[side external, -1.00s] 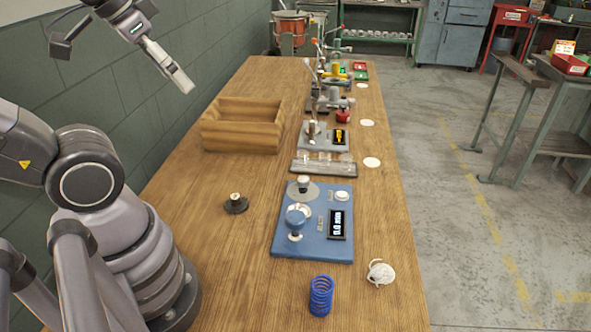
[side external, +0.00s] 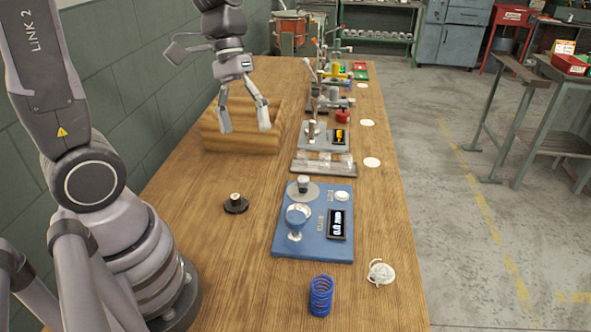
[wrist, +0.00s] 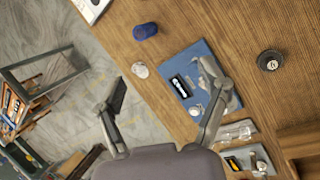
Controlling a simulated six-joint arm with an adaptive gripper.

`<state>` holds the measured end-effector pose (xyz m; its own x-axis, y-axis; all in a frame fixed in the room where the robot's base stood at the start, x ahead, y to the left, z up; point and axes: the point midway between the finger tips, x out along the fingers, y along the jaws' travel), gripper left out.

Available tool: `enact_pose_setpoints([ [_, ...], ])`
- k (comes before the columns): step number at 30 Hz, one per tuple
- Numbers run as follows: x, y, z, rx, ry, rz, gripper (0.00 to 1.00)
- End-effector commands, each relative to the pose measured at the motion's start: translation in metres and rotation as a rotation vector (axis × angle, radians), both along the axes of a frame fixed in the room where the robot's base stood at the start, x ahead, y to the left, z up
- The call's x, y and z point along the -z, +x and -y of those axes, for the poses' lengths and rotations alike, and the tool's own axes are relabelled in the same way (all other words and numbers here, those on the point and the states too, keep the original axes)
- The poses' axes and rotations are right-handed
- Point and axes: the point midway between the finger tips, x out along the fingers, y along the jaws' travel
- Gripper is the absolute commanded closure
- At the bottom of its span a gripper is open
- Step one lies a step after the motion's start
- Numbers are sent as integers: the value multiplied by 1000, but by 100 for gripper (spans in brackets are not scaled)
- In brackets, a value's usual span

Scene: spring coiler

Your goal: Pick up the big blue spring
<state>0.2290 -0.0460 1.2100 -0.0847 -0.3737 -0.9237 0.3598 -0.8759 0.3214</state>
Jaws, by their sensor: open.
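The big blue spring (side external: 321,296) stands upright on the wooden table near its front edge, in the side external view. It also shows in the wrist view (wrist: 145,31), near the top. My gripper (side external: 245,130) is open and empty. It hangs above the table in front of the wooden box, well behind and to the left of the spring.
A blue device with a display (side external: 314,245) lies behind the spring. A white round object (side external: 380,272) is right of the spring. A dark round piece (side external: 236,204) and a wooden box (side external: 215,140) are on the left. Several machines stand further back.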

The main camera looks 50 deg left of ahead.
Motion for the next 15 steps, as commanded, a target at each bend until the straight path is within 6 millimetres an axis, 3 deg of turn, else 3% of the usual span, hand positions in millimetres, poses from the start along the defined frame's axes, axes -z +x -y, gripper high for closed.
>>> enact_pose_setpoints([
  [9,106,49,23,-338,-315,-476,25],
  [15,180,62,33,-574,-468,-715,25],
])
